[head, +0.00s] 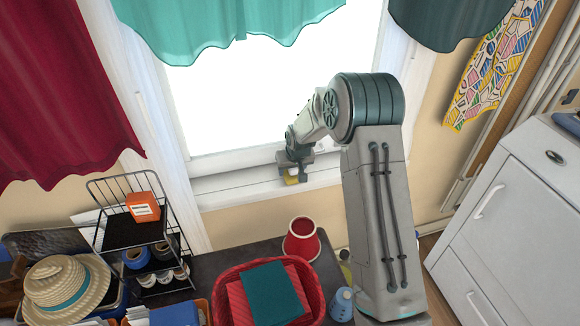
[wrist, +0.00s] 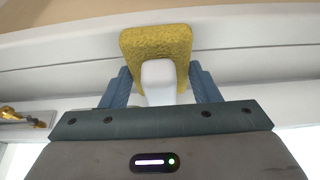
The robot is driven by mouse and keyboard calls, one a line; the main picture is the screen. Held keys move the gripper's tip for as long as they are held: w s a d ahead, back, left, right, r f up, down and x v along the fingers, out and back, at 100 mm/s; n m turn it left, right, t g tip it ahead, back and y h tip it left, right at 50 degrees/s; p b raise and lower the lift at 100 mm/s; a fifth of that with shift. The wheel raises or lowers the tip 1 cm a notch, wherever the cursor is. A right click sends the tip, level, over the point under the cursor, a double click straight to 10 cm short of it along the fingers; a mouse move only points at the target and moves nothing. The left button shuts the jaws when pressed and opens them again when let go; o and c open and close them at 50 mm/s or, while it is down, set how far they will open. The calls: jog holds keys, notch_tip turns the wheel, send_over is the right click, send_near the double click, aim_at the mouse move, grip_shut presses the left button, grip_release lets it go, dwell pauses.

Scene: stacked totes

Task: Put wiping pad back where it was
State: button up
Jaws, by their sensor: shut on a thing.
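The wiping pad has a rough yellow part (wrist: 156,42) and a smooth white part between my fingers. In the head view, a yellow bit of the pad (head: 291,180) shows just under my gripper (head: 294,170), at the window sill. In the wrist view, my gripper (wrist: 160,72) is shut on the white part, with a blue-grey finger on each side. The yellow part reaches past the fingertips, in front of the white sill boards. I cannot tell whether the pad touches the sill.
The window sill (head: 235,190) looks mostly bare. Below it, a dark table holds a red basket (head: 222,300) with folded cloths, a red pot (head: 301,240), a wire rack (head: 125,187) and a straw hat (head: 65,285). A white cabinet (head: 515,220) stands right. Curtains hang above.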

jog(key=shift+w+a, duration=0.15)
jog(key=shift+w, duration=0.5)
jog(key=shift+w+a, duration=0.15)
jog(key=shift+w, duration=0.45)
jog(key=shift+f, duration=0.75)
jog(key=shift+f, duration=0.2)
jog(key=o, duration=0.9)
jog(key=shift+r, duration=0.1)
